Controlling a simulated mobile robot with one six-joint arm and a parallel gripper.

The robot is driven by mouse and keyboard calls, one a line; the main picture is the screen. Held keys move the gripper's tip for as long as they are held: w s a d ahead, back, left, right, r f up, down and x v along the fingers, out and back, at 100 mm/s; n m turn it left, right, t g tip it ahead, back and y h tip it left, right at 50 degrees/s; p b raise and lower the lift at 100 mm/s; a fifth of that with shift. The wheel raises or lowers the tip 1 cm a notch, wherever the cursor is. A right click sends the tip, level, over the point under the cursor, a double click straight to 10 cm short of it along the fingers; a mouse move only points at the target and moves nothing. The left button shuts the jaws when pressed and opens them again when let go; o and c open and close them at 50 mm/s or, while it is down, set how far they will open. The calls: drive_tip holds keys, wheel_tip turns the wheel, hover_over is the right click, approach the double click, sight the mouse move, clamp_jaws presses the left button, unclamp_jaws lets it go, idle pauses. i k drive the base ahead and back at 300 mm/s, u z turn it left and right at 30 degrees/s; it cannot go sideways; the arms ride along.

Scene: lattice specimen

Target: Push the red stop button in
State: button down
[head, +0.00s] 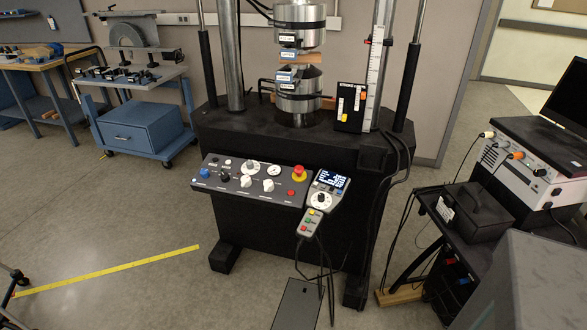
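My gripper is not in view.
A handheld pendant (322,195) with a lit screen hangs right of the panel, cables below. A black cart (470,213) with instruments stands at the right. A blue wheeled cart (147,133) stands back left. Floor with yellow tape (110,272) is open at front left.

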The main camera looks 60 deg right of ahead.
sight(298, 170)
drive_tip(key=k, duration=0.3)
drive_tip(key=z, duration=0.95)
drive_tip(key=i, duration=0.55)
drive_tip(key=u, duration=0.25)
